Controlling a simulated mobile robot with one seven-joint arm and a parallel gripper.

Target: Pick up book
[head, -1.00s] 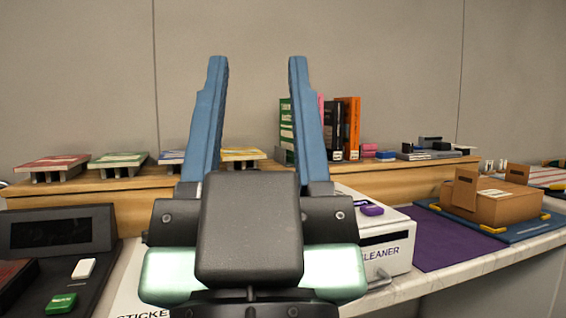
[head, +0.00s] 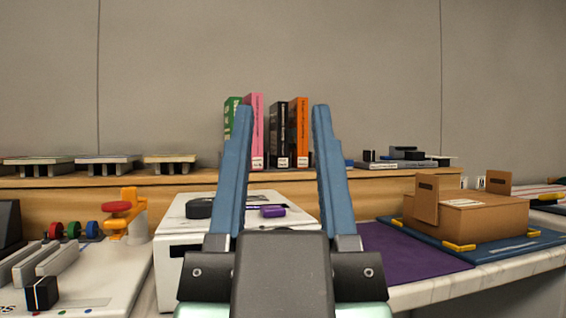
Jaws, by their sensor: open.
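Several upright books stand on the wooden shelf ahead: a green book (head: 231,117), a pink book (head: 254,130), a black book (head: 279,134) and an orange book (head: 299,131). Their spines face me and carry small white labels near the bottom. My gripper (head: 283,110) is open and empty, its two blue fingers pointing forward and up. In the picture the fingers frame the black and orange books, and the left finger covers part of the green and pink ones. The gripper looks nearer to me than the shelf; nothing is between the fingertips at their depth.
A purple mat (head: 400,250) and a cardboard box (head: 470,219) are at right. Thin stacked items (head: 395,163) lie on the shelf right of the books.

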